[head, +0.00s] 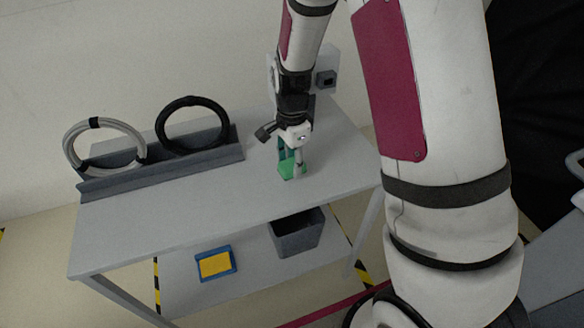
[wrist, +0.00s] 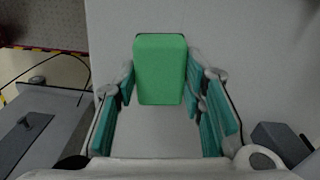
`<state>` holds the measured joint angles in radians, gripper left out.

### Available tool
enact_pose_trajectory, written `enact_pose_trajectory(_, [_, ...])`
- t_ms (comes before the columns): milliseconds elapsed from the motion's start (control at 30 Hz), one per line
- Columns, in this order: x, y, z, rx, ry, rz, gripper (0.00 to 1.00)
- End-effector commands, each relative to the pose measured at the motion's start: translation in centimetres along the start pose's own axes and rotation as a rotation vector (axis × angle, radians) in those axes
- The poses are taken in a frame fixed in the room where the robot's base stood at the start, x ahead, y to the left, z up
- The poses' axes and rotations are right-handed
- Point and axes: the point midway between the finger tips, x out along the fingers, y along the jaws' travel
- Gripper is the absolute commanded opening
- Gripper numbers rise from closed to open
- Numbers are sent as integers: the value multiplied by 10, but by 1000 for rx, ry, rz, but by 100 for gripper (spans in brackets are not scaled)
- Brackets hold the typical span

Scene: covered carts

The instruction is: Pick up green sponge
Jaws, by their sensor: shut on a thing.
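The green sponge (head: 287,168) is a small bright green block at the right part of the grey table's top. It also shows in the wrist view (wrist: 160,68), upright in the picture between the two teal-padded fingers. My gripper (head: 291,163) points down over the table and is shut on the sponge, with a finger on each side of it. In the wrist view, the fingertips (wrist: 160,85) hug the sponge's left and right sides. I cannot tell whether the sponge still touches the table.
On the grey table (head: 215,205), a grey rack (head: 165,168) holds a grey cable coil (head: 72,152) and a black coil (head: 160,124) to the left. Below are a dark bin (head: 297,239) and a blue-framed yellow item (head: 215,265). The tabletop's front is clear.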

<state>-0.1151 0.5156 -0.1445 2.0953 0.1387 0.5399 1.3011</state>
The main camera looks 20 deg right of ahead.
Motion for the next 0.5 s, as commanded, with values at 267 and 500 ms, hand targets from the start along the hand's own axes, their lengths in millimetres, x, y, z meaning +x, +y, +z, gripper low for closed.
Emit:
enact_pose_trajectory(267, [-10, 59, 9, -1, -1, 0, 22])
enact_pose_trajectory(500, [-16, 118, 17, -1, -1, 0, 22])
